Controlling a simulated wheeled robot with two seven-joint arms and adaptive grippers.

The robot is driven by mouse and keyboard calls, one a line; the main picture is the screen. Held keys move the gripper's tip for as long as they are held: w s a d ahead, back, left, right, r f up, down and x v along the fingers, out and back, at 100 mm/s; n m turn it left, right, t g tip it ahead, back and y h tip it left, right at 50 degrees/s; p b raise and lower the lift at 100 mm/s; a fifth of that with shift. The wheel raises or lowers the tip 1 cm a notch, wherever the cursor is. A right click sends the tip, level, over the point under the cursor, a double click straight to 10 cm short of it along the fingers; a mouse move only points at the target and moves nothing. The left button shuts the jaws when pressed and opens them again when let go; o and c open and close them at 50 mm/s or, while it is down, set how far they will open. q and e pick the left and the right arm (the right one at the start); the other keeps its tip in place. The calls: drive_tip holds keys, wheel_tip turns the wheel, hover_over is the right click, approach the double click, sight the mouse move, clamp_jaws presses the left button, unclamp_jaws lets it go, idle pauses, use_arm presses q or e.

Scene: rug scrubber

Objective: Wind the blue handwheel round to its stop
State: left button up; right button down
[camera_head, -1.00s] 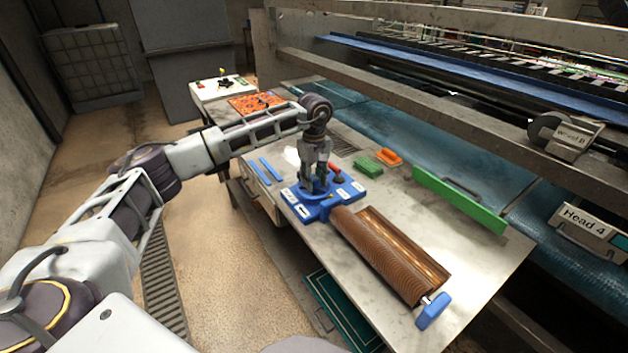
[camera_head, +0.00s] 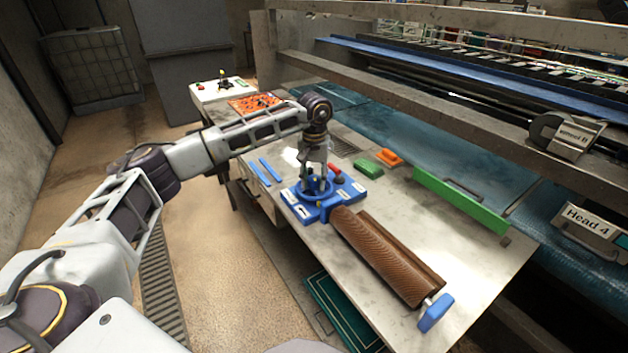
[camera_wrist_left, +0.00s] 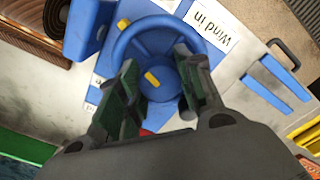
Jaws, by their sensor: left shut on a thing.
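In the left wrist view the handwheel (camera_wrist_left: 160,22) shows a round rim and a hub with a yellow mark; another yellow mark is on the rim. My left gripper (camera_head: 315,184) points down into the wheel. In the wrist view its two green-padded fingers (camera_wrist_left: 160,80) stand on either side of the hub, shut on the wheel. A label beside the wheel reads "Wind In" (camera_wrist_left: 208,25). My right gripper is not in view.
A long green bar (camera_head: 460,200), a green block (camera_head: 368,168), an orange block (camera_head: 389,157) and blue strips (camera_head: 264,171) lie around the base. A large machine stands behind the table.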

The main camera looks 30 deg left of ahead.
sight(314, 177)
use_arm(q)
drive_tip(key=shift+w+r+m, duration=0.1)
drive_tip(key=shift+r+m, duration=0.05)
drive_tip(key=shift+m, duration=0.85)
drive_tip(key=o, duration=1)
drive_tip(key=shift+o, duration=0.2)
wheel_tip(314, 177, up, 12)
idle(0.6)
